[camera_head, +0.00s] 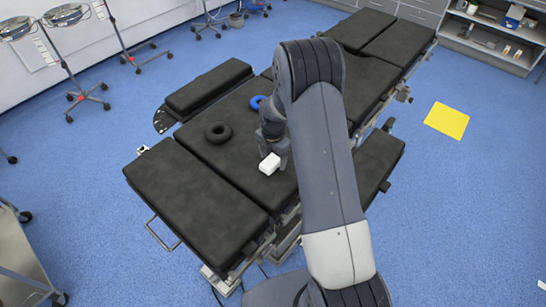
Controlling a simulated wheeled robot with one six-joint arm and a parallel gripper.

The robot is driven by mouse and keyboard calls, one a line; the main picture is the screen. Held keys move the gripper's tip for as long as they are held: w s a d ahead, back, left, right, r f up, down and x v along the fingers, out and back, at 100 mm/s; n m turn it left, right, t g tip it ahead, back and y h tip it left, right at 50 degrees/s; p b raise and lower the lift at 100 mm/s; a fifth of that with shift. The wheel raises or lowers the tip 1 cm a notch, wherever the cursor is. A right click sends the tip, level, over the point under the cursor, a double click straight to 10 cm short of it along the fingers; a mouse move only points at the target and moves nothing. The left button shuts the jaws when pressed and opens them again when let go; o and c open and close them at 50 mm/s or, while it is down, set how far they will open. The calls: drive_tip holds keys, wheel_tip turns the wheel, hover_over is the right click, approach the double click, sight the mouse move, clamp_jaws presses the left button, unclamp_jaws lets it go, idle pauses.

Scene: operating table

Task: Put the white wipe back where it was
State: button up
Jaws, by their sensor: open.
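The white wipe (269,164) is a small white block on the black operating table (195,195), near the middle of the table. My gripper (275,154) is right at the wipe, pointing down beside and partly behind it. The jaws are open. My arm hides part of the gripper, and I cannot tell whether the fingers touch the wipe.
A black ring (217,132) lies on the table left of my gripper. A blue ring (257,102) lies farther back, partly hidden by my arm. A yellow mat (446,120) is on the floor at right. Wheeled stands (85,97) and shelves (500,35) stand at the back.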

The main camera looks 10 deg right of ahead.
sight(273, 159)
wheel_tip(273, 159, up, 12)
drive_tip(key=b, duration=0.1)
drive_tip(key=shift+b, duration=0.3)
drive_tip(key=shift+o, duration=0.3)
